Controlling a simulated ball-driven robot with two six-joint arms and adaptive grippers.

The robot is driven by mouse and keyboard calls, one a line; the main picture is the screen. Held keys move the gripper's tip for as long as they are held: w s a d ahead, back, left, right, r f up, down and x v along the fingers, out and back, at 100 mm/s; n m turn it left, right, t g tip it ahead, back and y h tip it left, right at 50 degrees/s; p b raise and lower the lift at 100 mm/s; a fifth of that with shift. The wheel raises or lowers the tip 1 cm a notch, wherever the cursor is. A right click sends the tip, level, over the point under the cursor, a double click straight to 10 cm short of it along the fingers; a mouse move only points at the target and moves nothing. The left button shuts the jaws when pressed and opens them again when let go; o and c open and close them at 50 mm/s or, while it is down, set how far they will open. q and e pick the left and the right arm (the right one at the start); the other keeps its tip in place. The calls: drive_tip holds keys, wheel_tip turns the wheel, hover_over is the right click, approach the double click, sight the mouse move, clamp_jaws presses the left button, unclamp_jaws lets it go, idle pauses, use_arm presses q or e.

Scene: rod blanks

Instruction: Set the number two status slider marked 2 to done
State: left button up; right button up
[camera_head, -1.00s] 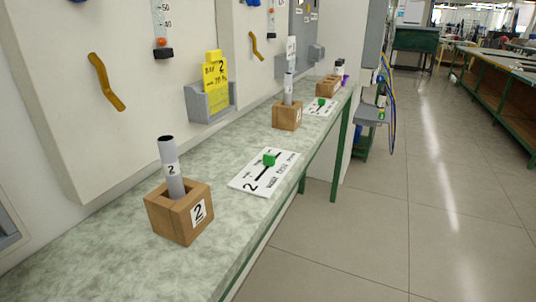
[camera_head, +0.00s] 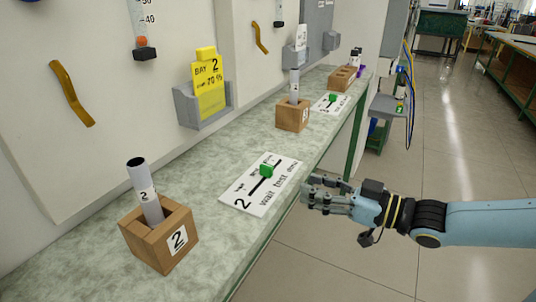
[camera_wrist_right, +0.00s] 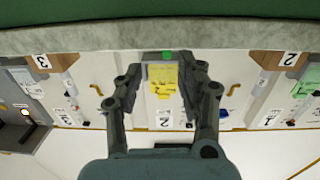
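The slider marked 2 is a white plate (camera_head: 234,196) lying on the bench, with a dark slot and small lettering that seems to read wait, test, done, from the near "2" end to the far end. Its green knob (camera_head: 266,170) stands around the middle of the slot. My right gripper (camera_head: 308,191) is open and empty, just right of the plate beyond the bench's front edge, not touching the knob. In the right wrist view the green knob (camera_wrist_right: 167,55) shows between and beyond the spread fingers (camera_wrist_right: 166,76). My left gripper is not in view.
A wooden block marked 2 (camera_head: 140,240) holding a grey rod (camera_head: 145,190) stands nearer on the bench. Another block (camera_head: 288,117) and slider plate (camera_head: 323,108) lie farther along. A yellow card (camera_head: 207,88) sits in a grey wall holder. The floor at right is open.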

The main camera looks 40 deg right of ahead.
sight(272, 169)
drive_tip(key=shift+y, duration=0.4)
drive_tip(key=b+x, duration=0.1)
drive_tip(key=x, duration=0.2)
drive_tip(key=r+b+x, duration=0.1)
drive_tip(key=x, duration=0.2)
drive_tip(key=r+b+x, duration=0.1)
drive_tip(key=x, duration=0.3)
drive_tip(key=shift+a, duration=0.4)
drive_tip(key=shift+w+a+r, duration=0.1)
drive_tip(key=shift+w, duration=0.45)
clamp_jaws()
